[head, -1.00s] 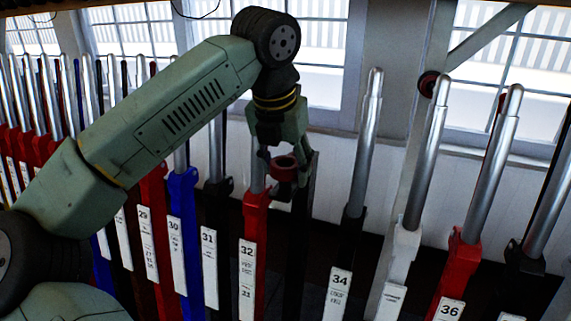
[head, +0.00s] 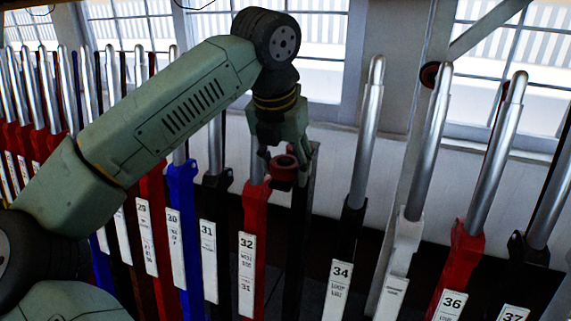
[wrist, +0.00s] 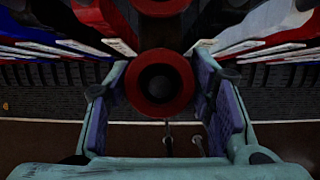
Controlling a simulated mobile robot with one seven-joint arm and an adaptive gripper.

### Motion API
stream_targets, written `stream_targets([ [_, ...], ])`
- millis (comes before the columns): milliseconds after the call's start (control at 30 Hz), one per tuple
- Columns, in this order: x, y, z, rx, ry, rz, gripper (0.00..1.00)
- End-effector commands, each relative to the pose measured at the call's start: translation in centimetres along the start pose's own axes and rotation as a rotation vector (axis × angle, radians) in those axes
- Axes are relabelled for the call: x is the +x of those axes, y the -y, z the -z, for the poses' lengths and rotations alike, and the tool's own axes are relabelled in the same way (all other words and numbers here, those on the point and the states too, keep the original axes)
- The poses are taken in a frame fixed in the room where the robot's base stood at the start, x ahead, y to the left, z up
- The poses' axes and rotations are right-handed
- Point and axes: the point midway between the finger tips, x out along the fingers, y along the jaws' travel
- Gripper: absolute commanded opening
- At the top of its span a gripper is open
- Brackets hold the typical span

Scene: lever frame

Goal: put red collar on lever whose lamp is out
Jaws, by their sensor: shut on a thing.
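My gripper (head: 283,150) points down and is shut on the red collar (head: 284,168), a short ring with a dark hole. In the wrist view the collar (wrist: 160,84) sits between the two fingers, and no lever shows through its hole. In the head view the collar is in front of black lever 33 (head: 298,235) and just right of red lever 32 (head: 256,205); their gap in depth is unclear. My arm hides the upper parts of these levers. No lamp can be made out, lit or unlit.
Levers stand close on both sides: black 31 (head: 216,200) and blue 30 (head: 184,195) to the left, black 34 (head: 358,210), a white one (head: 404,240) and red 36 (head: 466,245) to the right. Windows (head: 318,60) are behind. A wider gap lies between 33 and 34.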

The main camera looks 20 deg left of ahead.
Motion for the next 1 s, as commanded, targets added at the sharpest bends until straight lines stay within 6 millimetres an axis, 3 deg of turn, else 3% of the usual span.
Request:
stream_targets([
  [367, -0.02, 0.01, -0.01, 0.0, 0.0, 0.0, 0.72],
  [1000, -0.01, 0.01, -0.01, 0.0, 0.0, 0.0, 0.77],
])
